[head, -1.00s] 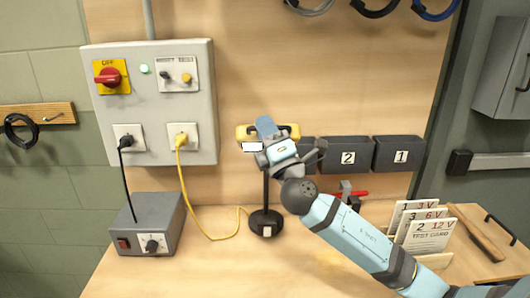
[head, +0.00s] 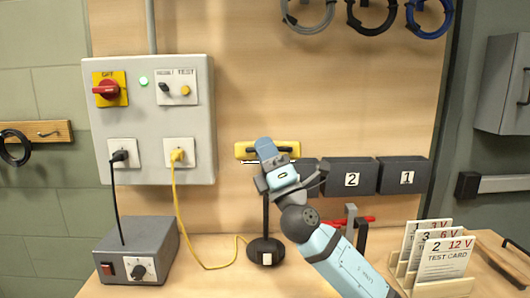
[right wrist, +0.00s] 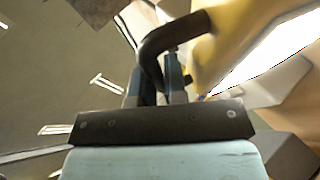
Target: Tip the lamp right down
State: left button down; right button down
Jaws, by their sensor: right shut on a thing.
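The lamp has a yellow head (head: 286,147) with a dark handle, a black post (head: 266,212) and a round black base (head: 265,252) on the bench. In the head view the bright face of the lamp shows only as a thin white strip under the left side of the head. My right gripper (head: 272,160) is at the lamp head and hides part of it. In the right wrist view the fingers of my right gripper (right wrist: 163,78) are shut on the curved black handle (right wrist: 165,42), beside the yellow housing (right wrist: 228,40) and the bright face. My left gripper is not in view.
A yellow cable (head: 183,225) runs from the wall box (head: 130,75) to the lamp base. A grey power unit (head: 137,252) stands left. Dark bins (head: 350,165) hang right of the lamp. Test cards (head: 445,258) stand at the right. The bench front is fairly clear.

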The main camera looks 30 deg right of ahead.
jog(key=shift+f, duration=0.1)
jog(key=c, duration=1.5)
grip_release()
jog(key=shift+o, duration=0.2)
pick_arm(q)
jog(key=b, duration=0.2)
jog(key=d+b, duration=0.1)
jog(key=b, duration=0.2)
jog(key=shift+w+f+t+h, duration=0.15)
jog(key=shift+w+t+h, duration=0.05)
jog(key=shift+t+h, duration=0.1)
pick_arm(e)
jog(key=v, duration=1.3)
jog(key=shift+s+f, duration=0.25)
jog(key=shift+f, duration=0.05)
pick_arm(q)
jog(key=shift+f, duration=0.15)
